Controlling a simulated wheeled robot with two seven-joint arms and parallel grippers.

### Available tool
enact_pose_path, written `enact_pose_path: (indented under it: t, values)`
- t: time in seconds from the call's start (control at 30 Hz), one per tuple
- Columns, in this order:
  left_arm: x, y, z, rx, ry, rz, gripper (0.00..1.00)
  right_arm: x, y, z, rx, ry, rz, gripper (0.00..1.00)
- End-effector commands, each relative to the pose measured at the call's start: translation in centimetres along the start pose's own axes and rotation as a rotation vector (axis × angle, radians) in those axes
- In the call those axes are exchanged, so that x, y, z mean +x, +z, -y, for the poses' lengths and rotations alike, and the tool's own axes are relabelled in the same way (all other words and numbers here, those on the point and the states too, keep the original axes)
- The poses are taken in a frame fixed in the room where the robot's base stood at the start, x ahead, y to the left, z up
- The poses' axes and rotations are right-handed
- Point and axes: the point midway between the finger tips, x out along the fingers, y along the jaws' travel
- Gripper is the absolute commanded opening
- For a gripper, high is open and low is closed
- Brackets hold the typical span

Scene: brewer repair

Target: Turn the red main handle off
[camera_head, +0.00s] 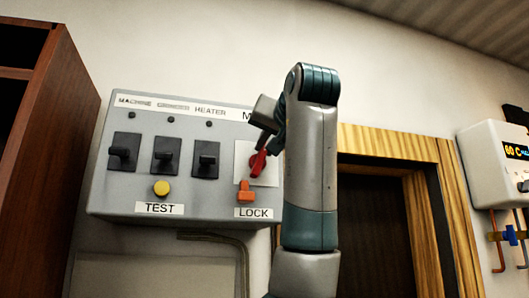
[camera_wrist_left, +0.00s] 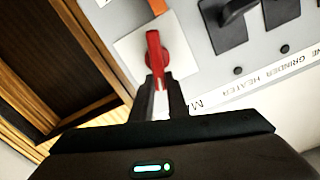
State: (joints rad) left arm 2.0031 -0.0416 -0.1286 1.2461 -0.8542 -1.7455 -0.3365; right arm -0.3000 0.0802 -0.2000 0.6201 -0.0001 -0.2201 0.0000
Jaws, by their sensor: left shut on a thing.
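The red main handle (camera_head: 258,163) is on a white square plate (camera_head: 242,150) at the right end of the grey control panel (camera_head: 225,115). It points down and slightly left in the head view. My left gripper (camera_head: 266,138) is at the handle, reaching in from the upper right. In the left wrist view the red handle (camera_wrist_left: 153,48) stands between the two dark fingertips (camera_wrist_left: 158,84), which are shut on its end. My own forearm hides the right edge of the panel in the head view. My right gripper does not show.
An orange lock piece (camera_head: 246,193) sits just below the handle, above the LOCK label. Black switches (camera_head: 165,155) and a yellow TEST button (camera_head: 161,188) are to the left. A wooden door frame (camera_head: 400,145) and a white box with a display (camera_head: 490,160) are to the right.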

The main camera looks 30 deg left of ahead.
Motion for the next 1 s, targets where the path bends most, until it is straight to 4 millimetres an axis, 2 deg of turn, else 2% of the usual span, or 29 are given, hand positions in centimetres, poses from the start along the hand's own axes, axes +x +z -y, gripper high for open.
enact_pose_path:
  t: [0.1, 1.0]
  values:
    - [-0.1, 0.4, -0.4, 0.110, -0.002, -0.001, 0.00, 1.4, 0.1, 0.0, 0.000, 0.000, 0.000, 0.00]
    - [0.0, 1.6, -2.5, 0.960, -0.002, 0.000, 0.00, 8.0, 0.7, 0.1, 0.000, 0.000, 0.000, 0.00]
